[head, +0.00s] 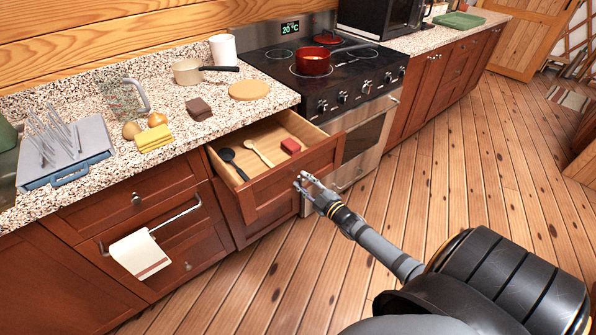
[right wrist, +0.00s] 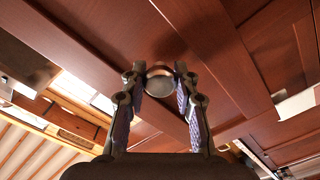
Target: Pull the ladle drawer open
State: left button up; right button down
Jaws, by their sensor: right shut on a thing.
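The ladle drawer (head: 285,192) is pulled out from the dark red cabinet under the counter, left of the stove. A black ladle (head: 232,162), a wooden spoon (head: 257,152) and a small red block (head: 290,146) lie inside it. My right gripper (head: 303,181) is at the middle of the drawer front. In the right wrist view its two fingers (right wrist: 160,95) are shut on the round metal knob (right wrist: 161,78). The knob is mostly hidden by the fingers in the head view. My left gripper does not show.
The stove (head: 322,75) with a red pot (head: 313,62) stands right of the drawer. A towel (head: 139,254) hangs on a rail at the left. The wooden floor (head: 470,165) is clear.

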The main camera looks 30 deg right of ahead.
jog(key=s+p, duration=0.1)
jog(key=s, duration=0.1)
jog(key=s+p, duration=0.2)
jog(key=s, duration=0.1)
jog(key=shift+s+d+r, duration=0.1)
jog(key=shift+s+d, duration=0.1)
jog(key=shift+s, duration=0.05)
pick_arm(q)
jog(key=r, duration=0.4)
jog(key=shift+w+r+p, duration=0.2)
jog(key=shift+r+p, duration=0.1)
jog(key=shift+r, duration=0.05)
pick_arm(e)
jog(key=shift+s, duration=0.7)
jog(key=c, duration=1)
grip_release()
jog(key=shift+d, duration=0.1)
jog(key=s, duration=0.8)
jog(key=s+d, duration=0.1)
jog(key=s, duration=0.3)
